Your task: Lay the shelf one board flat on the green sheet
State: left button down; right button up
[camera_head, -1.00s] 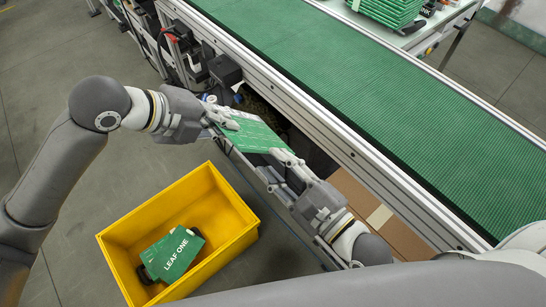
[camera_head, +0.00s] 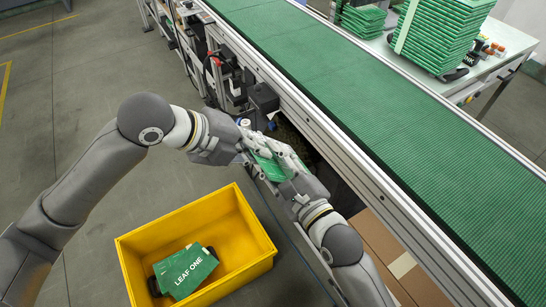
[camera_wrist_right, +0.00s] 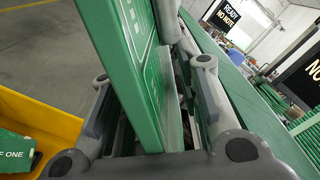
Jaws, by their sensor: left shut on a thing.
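A green board (camera_head: 269,166) with white markings is held above the floor between my two hands, beside the conveyor. Any name on it cannot be read. My left gripper (camera_head: 251,151) is shut on it from the left. My right gripper (camera_head: 288,170) is at its other end. In the right wrist view the board (camera_wrist_right: 128,62) stands tilted between the right gripper's parted fingers (camera_wrist_right: 155,105), with a gap showing on the right side. No separate green sheet can be made out.
A yellow crate (camera_head: 128,262) on the floor holds a green board marked LEAF ONE (camera_head: 187,272). The green conveyor belt (camera_head: 400,130) runs diagonally and is clear. A cardboard box (camera_head: 385,250) is beneath it. Stacked green boards (camera_head: 440,35) stand on a table behind. Screens (camera_wrist_right: 235,22) read READY, NO NOTE.

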pick_arm(q)
jog(key=shift+s+d, duration=0.2)
jog(key=shift+s, duration=0.05)
pick_arm(e)
jog(key=shift+c, duration=0.3)
pick_arm(q)
jog(key=shift+s, duration=0.1)
pick_arm(e)
jog(key=shift+a, duration=0.1)
grip_shut()
pick_arm(q)
jog(key=c, duration=1.6)
grip_release()
jog(key=shift+o, duration=0.4)
jog(key=shift+w+a, duration=0.1)
jog(key=shift+w, duration=0.1)
